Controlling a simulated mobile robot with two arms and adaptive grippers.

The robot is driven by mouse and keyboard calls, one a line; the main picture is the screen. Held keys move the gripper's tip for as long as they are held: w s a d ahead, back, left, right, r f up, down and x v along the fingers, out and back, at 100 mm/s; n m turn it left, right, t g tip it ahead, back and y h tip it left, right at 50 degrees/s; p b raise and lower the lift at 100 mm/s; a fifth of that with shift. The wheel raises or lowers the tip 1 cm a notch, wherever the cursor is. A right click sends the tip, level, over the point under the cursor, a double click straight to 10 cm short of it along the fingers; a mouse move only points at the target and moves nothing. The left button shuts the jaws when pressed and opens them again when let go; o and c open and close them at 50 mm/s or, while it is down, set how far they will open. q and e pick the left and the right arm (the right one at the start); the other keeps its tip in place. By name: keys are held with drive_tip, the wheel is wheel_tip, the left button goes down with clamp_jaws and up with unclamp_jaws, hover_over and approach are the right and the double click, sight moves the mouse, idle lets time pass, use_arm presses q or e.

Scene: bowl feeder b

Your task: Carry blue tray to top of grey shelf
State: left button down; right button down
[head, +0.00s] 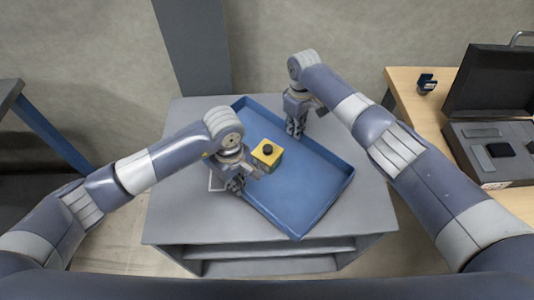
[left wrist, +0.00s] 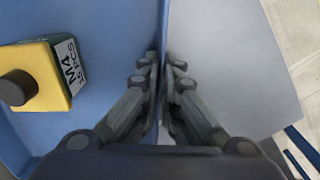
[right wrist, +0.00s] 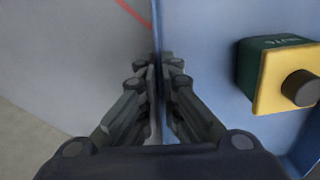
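The blue tray (head: 310,185) lies at an angle on top of the grey shelf (head: 180,225). A yellow and green box with a black knob (head: 267,154) sits inside the tray; its label reads M4 in the left wrist view (left wrist: 48,75). My left gripper (head: 236,186) is at the tray's left side, its fingers closed on either side of the thin wall (left wrist: 163,40). My right gripper (head: 295,130) is at the tray's far side, its fingers likewise closed around the wall (right wrist: 157,35). In the head view the grippers partly hide the tray walls.
A wooden table (head: 404,83) stands at the right with an open black case (head: 495,130) and a small dark blue object (head: 427,83). A dark table with a blue leg (head: 50,136) stands at the left. A grey column (head: 196,45) rises behind the shelf.

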use_arm(q)
drive_tip(key=shift+f+b, duration=0.4)
drive_tip(key=shift+f, duration=0.15)
use_arm(e)
drive_tip(key=shift+f, duration=0.5)
use_arm(q)
drive_tip(key=c, duration=2.2)
unclamp_jaws()
use_arm(e)
drive_tip(key=c, duration=2.2)
unclamp_jaws()
use_arm(q)
drive_tip(key=o, duration=0.4)
use_arm(e)
drive_tip(key=o, duration=0.4)
drive_tip(key=shift+r, duration=0.2)
use_arm(q)
wheel_tip(320, 180, up, 12)
use_arm(e)
wheel_tip(320, 180, up, 12)
drive_tip(key=shift+f, duration=0.2)
use_arm(q)
drive_tip(key=shift+r, duration=0.1)
use_arm(e)
drive_tip(key=shift+r, duration=0.1)
